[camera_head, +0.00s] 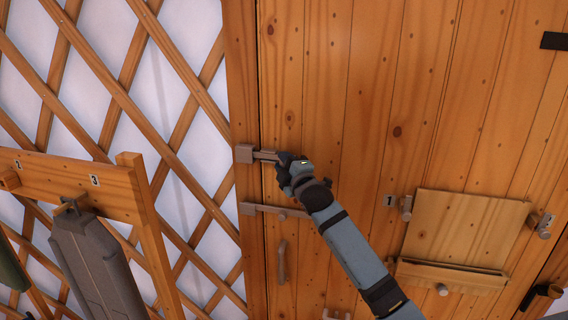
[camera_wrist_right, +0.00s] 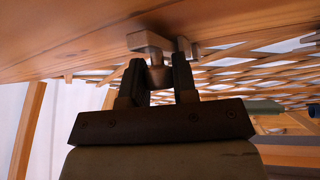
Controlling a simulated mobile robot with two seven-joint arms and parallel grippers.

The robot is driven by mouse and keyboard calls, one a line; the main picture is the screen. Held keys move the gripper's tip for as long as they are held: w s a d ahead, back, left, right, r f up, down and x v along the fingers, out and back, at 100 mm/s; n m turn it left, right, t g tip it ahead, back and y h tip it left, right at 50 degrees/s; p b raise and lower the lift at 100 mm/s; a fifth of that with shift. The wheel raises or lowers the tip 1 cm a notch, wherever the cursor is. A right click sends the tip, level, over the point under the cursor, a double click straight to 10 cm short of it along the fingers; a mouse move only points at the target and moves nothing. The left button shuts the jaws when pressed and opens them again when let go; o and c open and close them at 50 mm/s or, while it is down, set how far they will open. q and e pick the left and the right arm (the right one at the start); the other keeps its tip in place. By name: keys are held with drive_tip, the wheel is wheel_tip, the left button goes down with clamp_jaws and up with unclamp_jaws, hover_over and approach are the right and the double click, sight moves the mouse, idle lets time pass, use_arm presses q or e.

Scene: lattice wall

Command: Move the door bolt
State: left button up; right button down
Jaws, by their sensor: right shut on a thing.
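The door bolt (camera_head: 265,155) is a grey metal bar on the left edge of the wooden door (camera_head: 330,110). Its left end lies at a bracket (camera_head: 243,153) on the door frame. My right gripper (camera_head: 283,163) is at the bolt's right part and covers it there. In the right wrist view the bolt (camera_wrist_right: 146,41) runs along the wood, and my right gripper (camera_wrist_right: 157,74) has its two dark fingers shut on the bolt's knob (camera_wrist_right: 156,61). My left gripper is not in view.
A second metal bar (camera_head: 262,208) with a knob sits lower on the door, above a vertical handle (camera_head: 282,260). A hinged wooden panel (camera_head: 465,230) is at the right. A numbered wooden rack (camera_head: 75,185) with hanging items stands left, before the lattice wall (camera_head: 165,75).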

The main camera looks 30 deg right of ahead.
drive_tip(key=s+d, duration=0.3)
drive_tip(key=shift+s+p, duration=0.25)
drive_tip(key=shift+p, duration=0.1)
drive_tip(key=c, duration=1.2)
unclamp_jaws()
drive_tip(key=o, duration=0.3)
drive_tip(key=shift+s+d, duration=0.15)
drive_tip(key=shift+d, duration=0.05)
drive_tip(key=shift+a, duration=0.1)
drive_tip(key=b+v, duration=0.3)
drive_tip(key=v, duration=1)
drive_tip(key=shift+s+b, duration=0.3)
drive_tip(key=shift+s, duration=0.1)
